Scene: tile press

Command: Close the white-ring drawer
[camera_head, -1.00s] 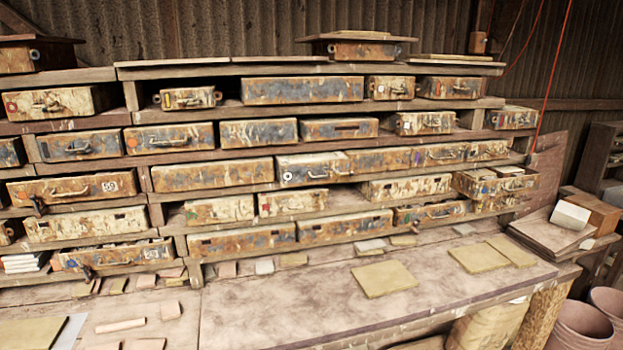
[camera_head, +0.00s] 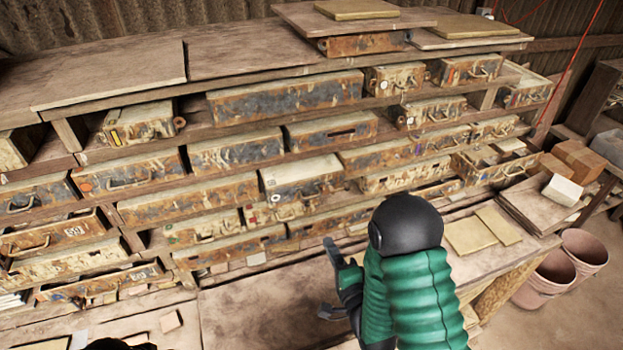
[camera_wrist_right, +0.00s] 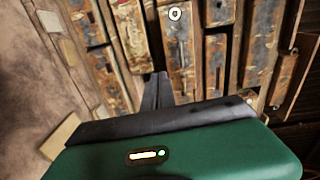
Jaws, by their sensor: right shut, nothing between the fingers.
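In the right wrist view a white ring mark (camera_wrist_right: 174,14) shows on a rusty grey-blue drawer front (camera_wrist_right: 173,42). In the head view this appears to be the drawer (camera_head: 300,178) in the middle of the rack, which sticks out past its neighbours with its pale top edge showing; the ring is too small there to be sure. My right gripper (camera_head: 333,252) is shut and empty, in front of and below that drawer, apart from it. Its dark closed fingers also show in the right wrist view (camera_wrist_right: 158,88).
Rows of rusty drawers fill the rack. An open drawer (camera_head: 492,163) sticks out at the right, and another (camera_head: 55,235) at the left. The worktable (camera_head: 260,310) is mostly clear in front, with flat tiles (camera_head: 470,236) at right. Buckets (camera_head: 580,250) stand beyond it.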

